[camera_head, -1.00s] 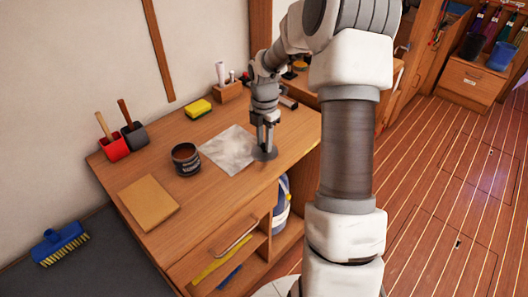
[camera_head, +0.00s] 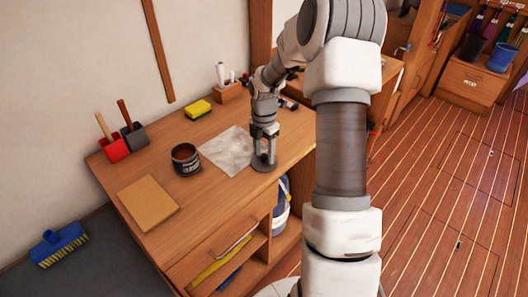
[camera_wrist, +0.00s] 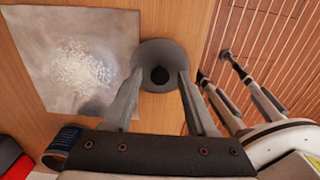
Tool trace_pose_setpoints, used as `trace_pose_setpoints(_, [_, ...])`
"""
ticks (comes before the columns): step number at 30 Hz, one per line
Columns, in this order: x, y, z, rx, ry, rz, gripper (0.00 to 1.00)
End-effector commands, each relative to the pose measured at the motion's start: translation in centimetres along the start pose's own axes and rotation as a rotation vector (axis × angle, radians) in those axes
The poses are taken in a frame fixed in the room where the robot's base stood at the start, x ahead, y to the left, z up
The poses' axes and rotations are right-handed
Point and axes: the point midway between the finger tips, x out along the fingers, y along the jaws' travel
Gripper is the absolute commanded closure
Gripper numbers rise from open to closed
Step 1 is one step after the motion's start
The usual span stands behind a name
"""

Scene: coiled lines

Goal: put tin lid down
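The tin lid (camera_head: 257,168) is a grey disc near the desk's right front edge, beside the pale sheet (camera_head: 226,150). It appears to lie flat on the wood. In the wrist view the lid (camera_wrist: 160,48) shows a small dark knob at its middle. My gripper (camera_head: 264,159) is directly above the lid, pointing down. In the wrist view my gripper's fingers (camera_wrist: 160,76) are spread on both sides of the knob with clear gaps. The open dark tin (camera_head: 186,160) stands left of the sheet; part of it shows in the wrist view (camera_wrist: 62,144).
The wooden desk (camera_head: 190,220) also holds a tan board (camera_head: 148,202), red and grey holders (camera_head: 115,148) with wooden-handled tools, a yellow sponge (camera_head: 198,109) and a wooden block (camera_head: 229,92) with white sticks. Bare wood lies in front of the sheet.

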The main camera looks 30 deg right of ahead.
Motion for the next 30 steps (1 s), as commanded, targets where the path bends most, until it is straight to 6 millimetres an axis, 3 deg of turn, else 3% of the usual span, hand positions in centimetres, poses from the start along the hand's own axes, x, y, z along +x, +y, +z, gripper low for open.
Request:
trace_pose_setpoints(8, [-0.8, 0.0, 0.1, 0.001, -0.002, 0.002, 0.43])
trace_pose_setpoints(21, [-9.5, 0.1, 0.1, 0.001, -0.002, 0.004, 0.43])
trace_pose_setpoints(30, [-12.2, 0.0, 0.0, 0.000, 0.000, 0.000, 0.43])
